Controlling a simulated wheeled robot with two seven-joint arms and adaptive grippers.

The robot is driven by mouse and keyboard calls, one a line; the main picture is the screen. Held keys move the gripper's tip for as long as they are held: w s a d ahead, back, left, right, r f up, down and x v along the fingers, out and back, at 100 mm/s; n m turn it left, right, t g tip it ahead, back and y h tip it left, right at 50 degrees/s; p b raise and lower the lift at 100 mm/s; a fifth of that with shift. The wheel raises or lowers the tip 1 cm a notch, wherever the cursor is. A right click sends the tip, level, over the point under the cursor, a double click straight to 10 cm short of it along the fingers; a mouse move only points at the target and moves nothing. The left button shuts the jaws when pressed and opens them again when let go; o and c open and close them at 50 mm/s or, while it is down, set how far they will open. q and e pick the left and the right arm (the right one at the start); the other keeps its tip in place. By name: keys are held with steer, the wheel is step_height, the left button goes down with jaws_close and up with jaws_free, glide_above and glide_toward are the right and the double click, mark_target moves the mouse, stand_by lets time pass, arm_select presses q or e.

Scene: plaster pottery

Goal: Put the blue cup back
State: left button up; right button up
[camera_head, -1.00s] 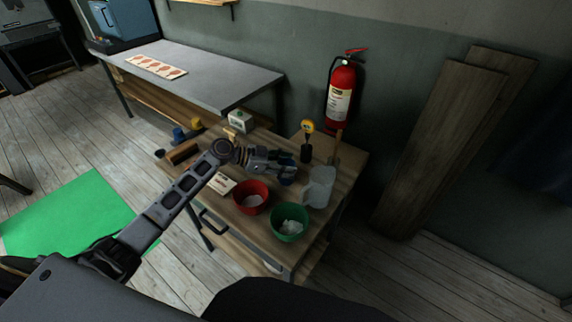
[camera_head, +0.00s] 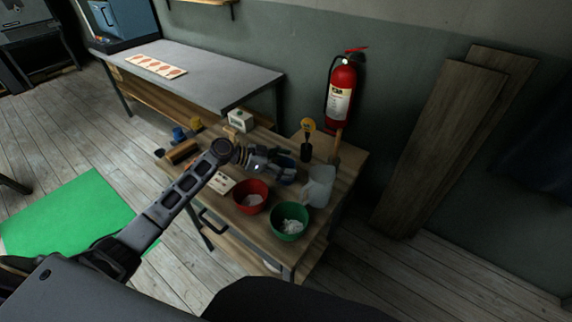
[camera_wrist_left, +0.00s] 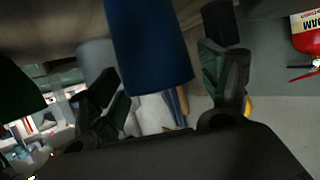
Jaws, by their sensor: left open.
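The blue cup (camera_wrist_left: 150,45) fills the middle of the left wrist view, between the two fingers of my left gripper (camera_wrist_left: 165,85). In the head view the cup (camera_head: 288,174) is mostly hidden behind the gripper's fingers. My left gripper (camera_head: 278,168) is open around the cup, over the wooden worktable (camera_head: 232,228). I cannot tell whether a finger touches the cup, or whether its base rests on the tabletop. My right gripper is not in view.
A red bowl (camera_head: 250,196), a green bowl (camera_head: 289,222) and a translucent jug (camera_head: 319,187) stand close to the gripper. Tools (camera_head: 307,140) stand behind. A white box (camera_head: 240,121) stands at the back. A fire extinguisher (camera_head: 341,92) hangs on the wall.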

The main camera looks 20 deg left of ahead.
arm_select(q)
steer(key=shift+r, duration=0.1)
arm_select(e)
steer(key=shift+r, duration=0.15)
arm_select(q)
steer(key=shift+s+a, duration=0.1)
steer(key=shift+a, duration=0.2)
steer(key=b+v, duration=0.1)
steer(key=v, duration=1)
steer(key=shift+r+b, duration=0.25)
steer(key=shift+b, duration=0.05)
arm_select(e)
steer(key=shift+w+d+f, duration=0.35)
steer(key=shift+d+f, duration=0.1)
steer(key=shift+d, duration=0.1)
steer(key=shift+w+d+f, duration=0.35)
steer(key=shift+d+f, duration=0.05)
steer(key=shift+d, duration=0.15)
arm_select(q)
steer(key=shift+s, duration=0.1)
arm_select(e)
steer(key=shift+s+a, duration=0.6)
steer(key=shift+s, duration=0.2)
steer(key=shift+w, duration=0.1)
